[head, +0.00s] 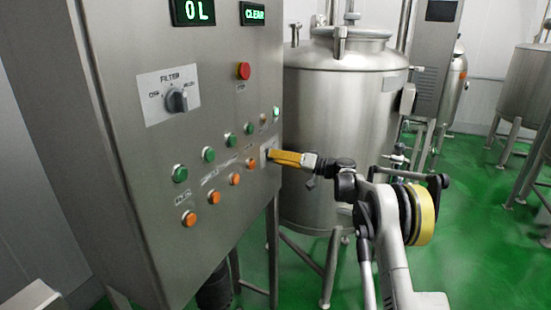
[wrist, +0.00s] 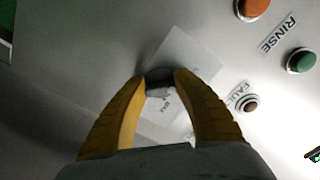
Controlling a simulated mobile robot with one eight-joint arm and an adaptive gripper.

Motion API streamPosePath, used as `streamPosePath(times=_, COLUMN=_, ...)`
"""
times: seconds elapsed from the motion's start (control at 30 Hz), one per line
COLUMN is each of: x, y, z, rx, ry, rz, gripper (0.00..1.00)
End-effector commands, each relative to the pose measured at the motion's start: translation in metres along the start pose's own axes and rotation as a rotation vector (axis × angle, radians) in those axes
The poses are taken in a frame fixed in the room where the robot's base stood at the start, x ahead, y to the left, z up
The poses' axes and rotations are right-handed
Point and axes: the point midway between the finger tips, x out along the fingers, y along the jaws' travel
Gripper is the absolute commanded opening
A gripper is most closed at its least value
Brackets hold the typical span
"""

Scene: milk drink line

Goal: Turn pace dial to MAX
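The pace dial is a small dark knob (wrist: 160,74) on a pale square plate (wrist: 190,58) in the wrist view. My gripper (wrist: 161,77) has its two yellow fingers on either side of the knob, with the tips closed against it. The plate's lettering is partly covered and too blurred to read surely, so the dial's setting cannot be told. In the head view the plate (head: 266,146) is at the right edge of the steel control panel, and my gripper (head: 271,155) reaches it from the right, hiding the knob.
The panel (head: 130,90) carries a FILTER knob (head: 177,101), a red button (head: 243,71), and several green and orange buttons. In the wrist view, a FAULT lamp (wrist: 251,103) and a green RINSE button (wrist: 301,60) are close by. A steel tank (head: 335,110) stands behind.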

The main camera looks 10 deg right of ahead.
Motion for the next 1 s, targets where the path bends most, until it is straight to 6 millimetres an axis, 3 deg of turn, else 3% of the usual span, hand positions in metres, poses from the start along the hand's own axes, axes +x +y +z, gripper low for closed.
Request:
streamPosePath(times=0.47, x=0.0007, y=-0.0012, z=-0.0006, rx=0.088, ry=0.001, rz=-0.001, gripper=0.05)
streamPosePath(times=1.0, x=0.0008, y=-0.0041, z=-0.0017, rx=0.555, ry=0.001, rz=-0.001, gripper=0.05)
